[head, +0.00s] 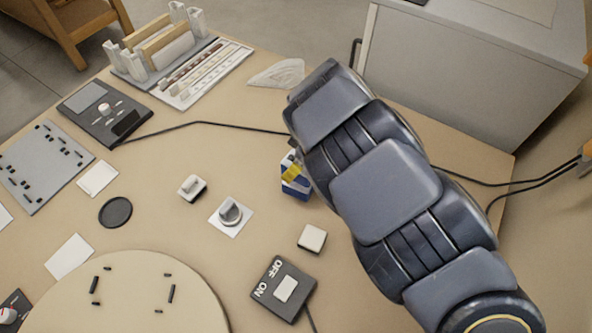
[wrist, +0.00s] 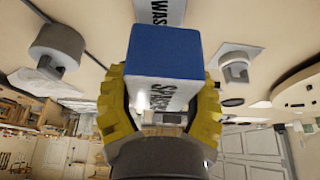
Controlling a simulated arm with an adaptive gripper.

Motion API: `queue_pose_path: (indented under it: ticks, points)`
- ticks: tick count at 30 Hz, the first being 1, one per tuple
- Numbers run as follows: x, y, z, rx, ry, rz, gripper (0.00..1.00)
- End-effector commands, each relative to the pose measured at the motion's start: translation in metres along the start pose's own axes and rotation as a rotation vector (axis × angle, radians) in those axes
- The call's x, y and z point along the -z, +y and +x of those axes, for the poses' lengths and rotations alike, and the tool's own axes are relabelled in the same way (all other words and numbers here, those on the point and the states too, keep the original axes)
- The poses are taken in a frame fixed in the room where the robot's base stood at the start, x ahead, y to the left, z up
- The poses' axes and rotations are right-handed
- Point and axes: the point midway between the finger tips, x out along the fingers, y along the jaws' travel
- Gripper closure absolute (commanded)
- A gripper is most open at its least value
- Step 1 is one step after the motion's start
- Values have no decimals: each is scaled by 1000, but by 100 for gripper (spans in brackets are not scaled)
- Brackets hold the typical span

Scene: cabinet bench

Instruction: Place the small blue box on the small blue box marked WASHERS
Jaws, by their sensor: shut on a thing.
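In the wrist view, my gripper (wrist: 162,112) has its yellow fingers shut on a small blue box (wrist: 165,50). That box has a white side with dark lettering that seems to read SPACERS. The small box marked WASHERS (wrist: 160,11) shows just beyond it at the top edge; only its white lettered face is seen, partly cut off. I cannot tell whether the two boxes touch. In the head view, my arm hides most of this spot; a yellow finger of my gripper (head: 292,172) shows against a blue and white box (head: 298,190), and I cannot tell which box this is.
A knob on a white plate (head: 231,214), a small switch (head: 192,187) and a white block (head: 312,238) lie nearby. An ON/OFF switch box (head: 283,290) is in front. A black cable (head: 215,123) crosses the bench behind. A round board (head: 135,300) lies front left.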

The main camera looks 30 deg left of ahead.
Motion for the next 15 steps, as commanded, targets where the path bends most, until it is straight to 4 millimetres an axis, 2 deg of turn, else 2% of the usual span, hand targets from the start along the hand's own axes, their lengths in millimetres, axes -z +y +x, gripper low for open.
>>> queue_pose_path:
  ticks: [4,10,15]
  points:
    - [0,4,8,1,0,4,78]
    - [-10,2,34,5,0,3,78]
    - [-10,3,35,1,1,1,78]
